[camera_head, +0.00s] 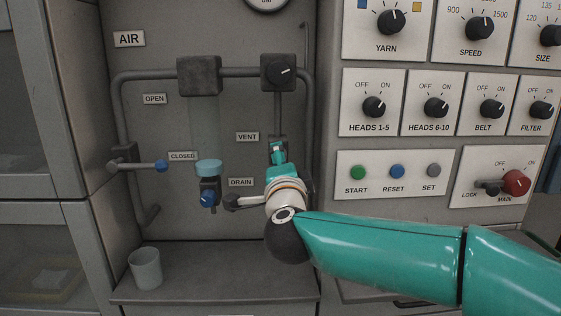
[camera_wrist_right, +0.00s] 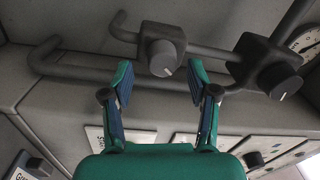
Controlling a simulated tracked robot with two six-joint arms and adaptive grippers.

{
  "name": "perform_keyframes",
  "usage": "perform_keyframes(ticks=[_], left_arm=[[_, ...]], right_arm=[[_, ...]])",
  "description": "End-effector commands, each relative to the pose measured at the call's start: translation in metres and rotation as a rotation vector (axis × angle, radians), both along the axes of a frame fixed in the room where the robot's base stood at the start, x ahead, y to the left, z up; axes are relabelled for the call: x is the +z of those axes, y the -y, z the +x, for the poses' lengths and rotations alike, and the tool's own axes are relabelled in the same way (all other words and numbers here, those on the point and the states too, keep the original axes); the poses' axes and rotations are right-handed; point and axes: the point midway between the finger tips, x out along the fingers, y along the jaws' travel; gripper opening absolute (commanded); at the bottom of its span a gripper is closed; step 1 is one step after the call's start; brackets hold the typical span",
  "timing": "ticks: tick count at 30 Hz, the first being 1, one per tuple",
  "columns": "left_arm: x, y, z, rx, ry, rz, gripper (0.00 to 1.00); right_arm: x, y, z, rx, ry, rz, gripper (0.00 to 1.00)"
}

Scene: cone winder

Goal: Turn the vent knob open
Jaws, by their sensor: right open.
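The vent knob (camera_wrist_right: 163,58) is a dark round knob with a white pointer line on a grey block on a pipe. In the right wrist view it shows just beyond and between the tips of my right gripper (camera_wrist_right: 161,80). That gripper is open, its two fingers apart on either side, and I cannot see contact. In the head view my right gripper (camera_head: 278,150) is in front of the vent valve, just right of the VENT label (camera_head: 247,137), and hides most of the knob. My left gripper is not in view.
The dark regulator knob (camera_head: 280,72) is above the vent; a lever handle (camera_head: 243,202) is beside my right wrist near the DRAIN label (camera_head: 241,182). The blue-tipped AIR lever (camera_head: 161,166) is left. A cup (camera_head: 146,268) stands on the ledge. The switch panel (camera_head: 395,210) is right.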

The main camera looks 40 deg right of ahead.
Motion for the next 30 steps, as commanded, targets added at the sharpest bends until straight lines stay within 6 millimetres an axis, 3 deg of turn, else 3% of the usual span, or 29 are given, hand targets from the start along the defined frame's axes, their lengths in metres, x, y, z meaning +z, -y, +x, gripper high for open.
perform_keyframes(ticks=[9, 15, 30], left_arm=[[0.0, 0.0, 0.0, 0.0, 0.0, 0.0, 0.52], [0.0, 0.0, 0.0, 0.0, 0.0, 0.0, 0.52], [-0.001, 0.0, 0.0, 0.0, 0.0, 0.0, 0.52]], right_arm=[[-0.003, -0.034, -0.055, 0.005, 0.001, 0.0, 0.59], [-0.005, -0.047, -0.076, 0.003, -0.001, -0.001, 0.59], [-0.006, -0.049, -0.082, -0.001, -0.002, 0.0, 0.59]])
